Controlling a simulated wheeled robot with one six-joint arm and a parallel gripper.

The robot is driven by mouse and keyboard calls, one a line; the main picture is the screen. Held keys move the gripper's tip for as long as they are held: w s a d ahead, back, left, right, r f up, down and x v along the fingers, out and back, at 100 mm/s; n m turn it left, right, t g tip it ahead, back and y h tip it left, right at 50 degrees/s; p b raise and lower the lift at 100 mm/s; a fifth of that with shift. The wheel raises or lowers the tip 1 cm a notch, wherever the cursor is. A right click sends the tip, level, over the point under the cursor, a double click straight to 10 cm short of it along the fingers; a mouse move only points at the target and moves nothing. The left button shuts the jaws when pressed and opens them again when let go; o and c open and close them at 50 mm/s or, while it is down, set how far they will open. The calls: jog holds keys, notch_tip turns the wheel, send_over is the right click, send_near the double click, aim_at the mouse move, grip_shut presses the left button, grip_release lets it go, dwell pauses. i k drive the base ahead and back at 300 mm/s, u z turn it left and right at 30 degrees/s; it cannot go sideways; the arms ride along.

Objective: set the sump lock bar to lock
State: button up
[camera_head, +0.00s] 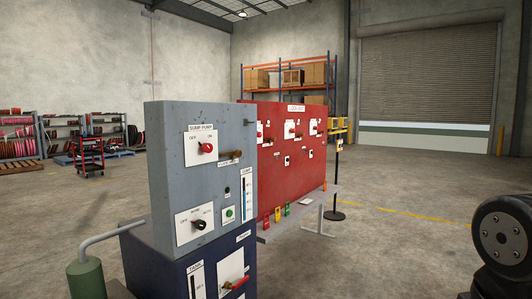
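A grey control cabinet (168,190) stands left of centre. Its upper plate reads SUMP PUMP and carries a red rotary knob (206,148) between OFF and ON marks. Just right of that plate, a brass-coloured bar (231,155) sticks out roughly level, with a small label under it too small to read. This looks like the sump lock bar, but I cannot tell its setting. My gripper is not in view; only a dark joint of my arm shows at the right edge.
Below are a black selector knob (199,224), a green button (229,213) and a red-handled valve (235,284) on the blue lower cabinet (170,270). A red lockout board (270,180) stands close behind. A green cylinder (86,278) is at front left.

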aim_at(238, 154)
jog(key=u, duration=0.15)
jog(key=i, duration=0.95)
jog(key=u, duration=0.35)
